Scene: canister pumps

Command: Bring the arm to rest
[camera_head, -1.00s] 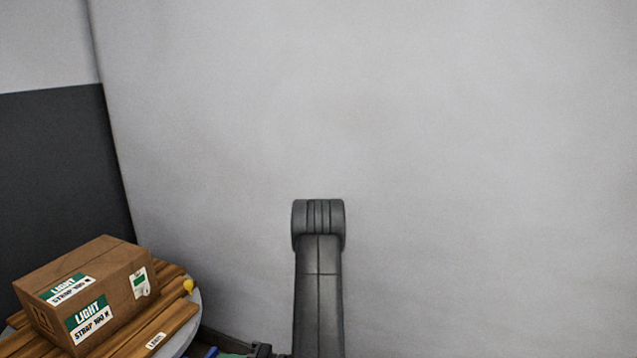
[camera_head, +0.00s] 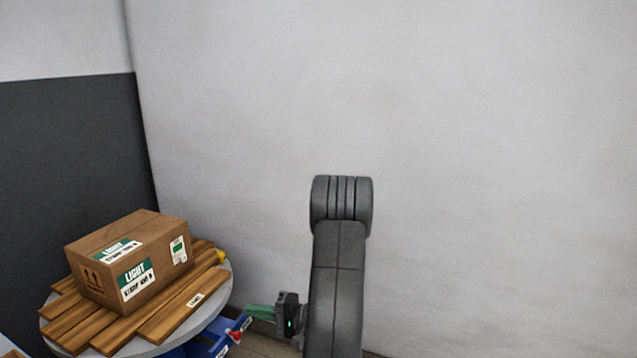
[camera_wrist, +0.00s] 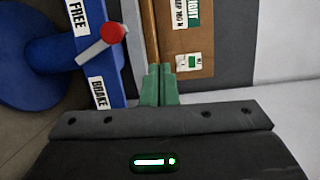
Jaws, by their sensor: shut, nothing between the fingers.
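My arm rises in the middle of the head view, with its dark grey elbow (camera_head: 341,204) in front of the pale wall. My gripper (camera_head: 254,309) shows low in the head view, partly hidden behind my arm, with green fingers pointing left. In the wrist view my gripper (camera_wrist: 160,72) has its two green fingers together, with nothing between them. A cardboard box and a blue device lie beyond the fingertips in that view.
A cardboard box (camera_head: 133,262) labelled LIGHT sits on wooden slats (camera_head: 188,305) on a round grey table (camera_head: 222,296) at the left. A blue device (camera_wrist: 112,52) with FREE and BRAKE labels and a red-knobbed lever (camera_wrist: 112,33) is close by. The pale wall (camera_head: 480,150) stands behind.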

